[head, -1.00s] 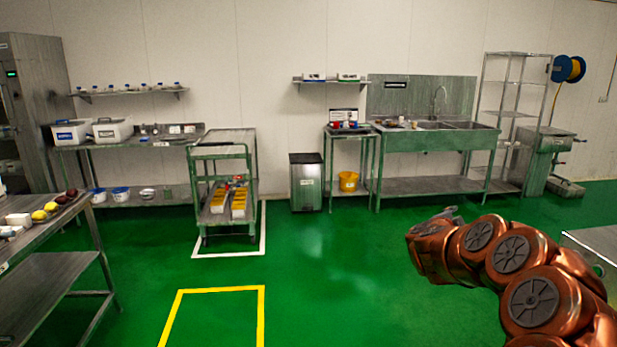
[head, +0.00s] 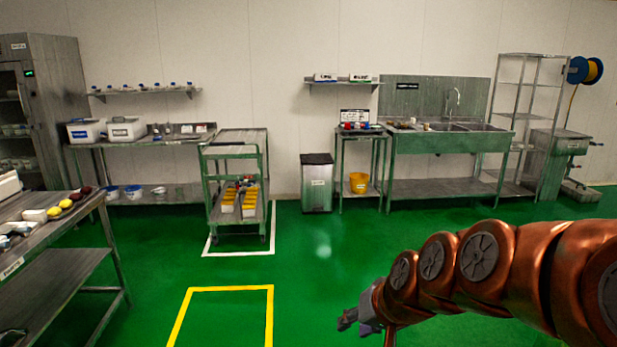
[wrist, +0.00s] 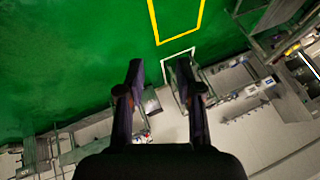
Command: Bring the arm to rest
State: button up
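My copper-coloured arm (head: 480,265) reaches in from the right edge of the head view, stretched to the left over the green floor. My gripper (head: 358,318) is at its left end, low in the picture and partly hidden by the wrist. In the wrist view my gripper (wrist: 159,75) shows two dark fingers spread apart with nothing between them. It is open and touches nothing that I can see. The wrist view shows the room tilted, with the floor at the top.
A steel table (head: 60,230) with fruit stands at the left. A green trolley (head: 236,185) stands in a white floor outline near the back wall. A bin (head: 317,183) and a sink bench (head: 445,141) stand farther right. The floor around the yellow outline (head: 228,289) is clear.

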jog(key=s+d+f+g+h, duration=0.2)
jog(key=s+d+g, duration=0.1)
jog(key=s, duration=1)
jog(key=s+d+f+n+g+h, duration=0.1)
jog(key=s+d, duration=0.5)
jog(key=s, duration=0.7)
notch_tip(320, 180, down, 3)
jog(key=g+h, duration=0.1)
jog(key=g, duration=0.2)
jog(key=shift+d+r, duration=0.15)
jog(key=shift+r, duration=0.05)
jog(key=shift+s, duration=0.1)
